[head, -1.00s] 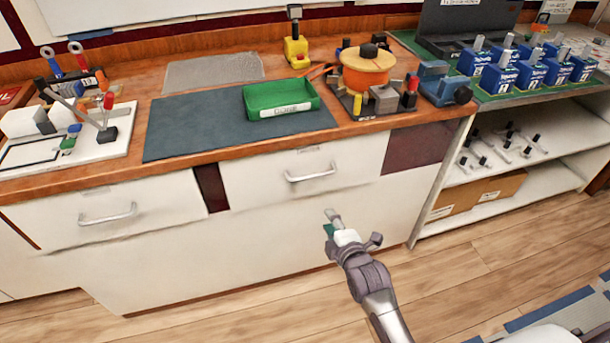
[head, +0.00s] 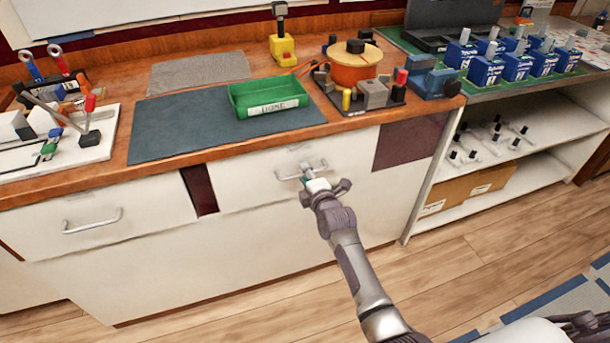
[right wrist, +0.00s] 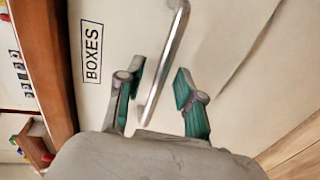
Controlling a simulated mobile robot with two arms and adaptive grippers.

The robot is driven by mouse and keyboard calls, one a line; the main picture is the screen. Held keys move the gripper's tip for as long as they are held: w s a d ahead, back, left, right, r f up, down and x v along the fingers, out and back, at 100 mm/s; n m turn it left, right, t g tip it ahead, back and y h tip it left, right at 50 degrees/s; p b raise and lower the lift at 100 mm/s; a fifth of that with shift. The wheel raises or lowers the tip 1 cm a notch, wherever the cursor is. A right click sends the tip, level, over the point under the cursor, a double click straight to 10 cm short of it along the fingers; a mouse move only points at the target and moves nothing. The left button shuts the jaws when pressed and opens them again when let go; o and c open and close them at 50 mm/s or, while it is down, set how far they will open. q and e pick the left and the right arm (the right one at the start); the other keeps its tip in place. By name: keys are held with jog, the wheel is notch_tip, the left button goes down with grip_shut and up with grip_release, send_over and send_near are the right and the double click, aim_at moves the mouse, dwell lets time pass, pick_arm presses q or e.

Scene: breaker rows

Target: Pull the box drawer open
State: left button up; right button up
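The box drawer is the right one of two white drawers; its front (head: 245,178) is flush with the cabinet. In the right wrist view its front carries a "BOXES" label (right wrist: 91,51). Its silver bar handle (right wrist: 166,62) runs between the two fingers in that view; in the head view the handle (head: 319,164) is partly covered by my gripper. My right gripper (head: 307,172) is at the handle. In the right wrist view the right gripper (right wrist: 156,90) is open, its green-padded fingers apart on either side of the bar. My left gripper is not in view.
A second drawer with its handle (head: 93,222) is at the left. The worktop (head: 115,172) above holds a green bin (head: 267,97), an orange spool (head: 355,66) and tools. An open shelf (head: 480,194) stands at the right. Floor (head: 445,270) in front is clear.

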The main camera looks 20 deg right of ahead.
jog(key=shift+w, duration=0.35)
jog(key=shift+c, duration=0.4)
jog(key=shift+f, duration=0.1)
grip_shut()
